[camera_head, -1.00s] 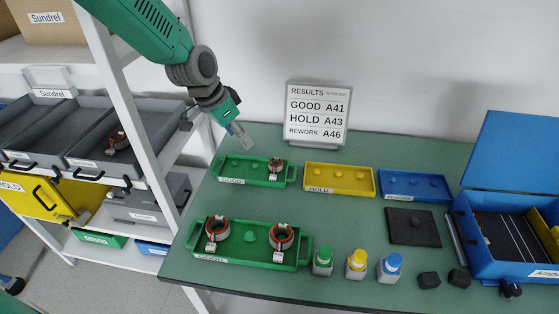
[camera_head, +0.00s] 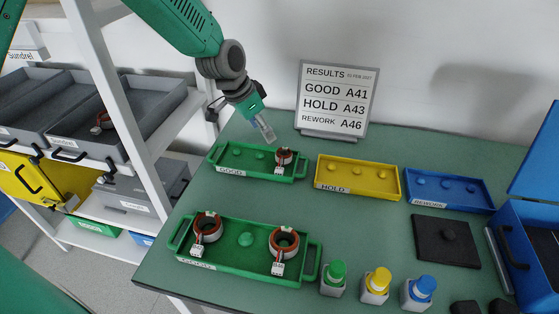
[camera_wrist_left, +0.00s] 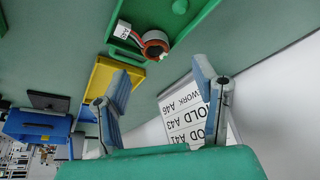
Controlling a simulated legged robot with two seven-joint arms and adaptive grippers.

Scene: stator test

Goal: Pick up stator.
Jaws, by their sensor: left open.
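Copper-ringed stators with white connectors show in several places. One stator (camera_head: 284,157) sits at the right end of the back green GOOD tray (camera_head: 230,172); it also shows in the left wrist view (camera_wrist_left: 155,45). Two more, a left one (camera_head: 207,228) and a right one (camera_head: 284,243), sit at the ends of the front green tray (camera_head: 235,268). Another stator (camera_head: 103,122) lies in a grey shelf bin. My left gripper (camera_head: 268,133) is open and empty, above and just behind the back tray's stator, apart from it. My right gripper is not in view.
A results sign (camera_head: 338,97) stands close behind and right of my left gripper. A yellow HOLD tray (camera_head: 357,192) and blue REWORK tray (camera_head: 450,203) lie to the right. Capped bottles, green (camera_head: 335,278), yellow (camera_head: 376,284) and blue (camera_head: 419,291), stand at the front. Shelving is at left.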

